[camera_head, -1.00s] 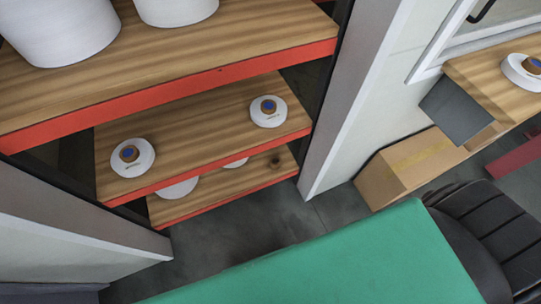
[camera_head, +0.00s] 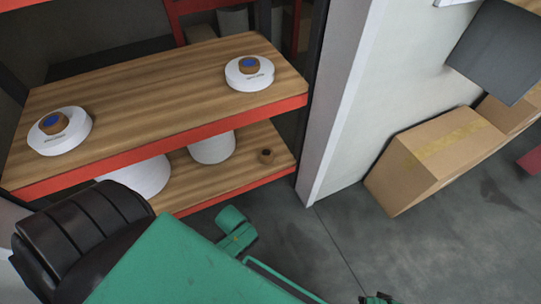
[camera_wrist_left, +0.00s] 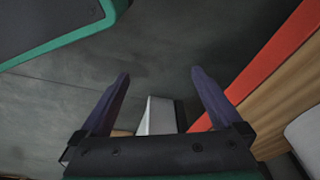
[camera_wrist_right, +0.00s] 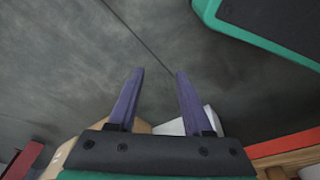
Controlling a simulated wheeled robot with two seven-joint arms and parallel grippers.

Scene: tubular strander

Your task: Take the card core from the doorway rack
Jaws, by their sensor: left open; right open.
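A small brown ring-shaped piece with a dark hole, which looks like the card core (camera_head: 266,156), stands on the lower wooden shelf (camera_head: 225,178) of the rack, near its right end. Two white discs with brown, blue-centred hubs sit on the shelf above, one at left (camera_head: 60,130) and one at right (camera_head: 249,73). My left gripper (camera_wrist_left: 160,74) is open and empty, with the rack's red shelf edge (camera_wrist_left: 270,65) to its right in the left wrist view. My right gripper (camera_wrist_right: 160,72) is open and empty above grey floor.
White cylinders (camera_head: 212,147) stand on the lower shelf, left of the core. A pale wall end (camera_head: 345,110) borders the rack's right side. A cardboard box (camera_head: 436,155) lies on the floor to the right. The floor (camera_head: 330,245) before the rack is clear beyond my green body parts.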

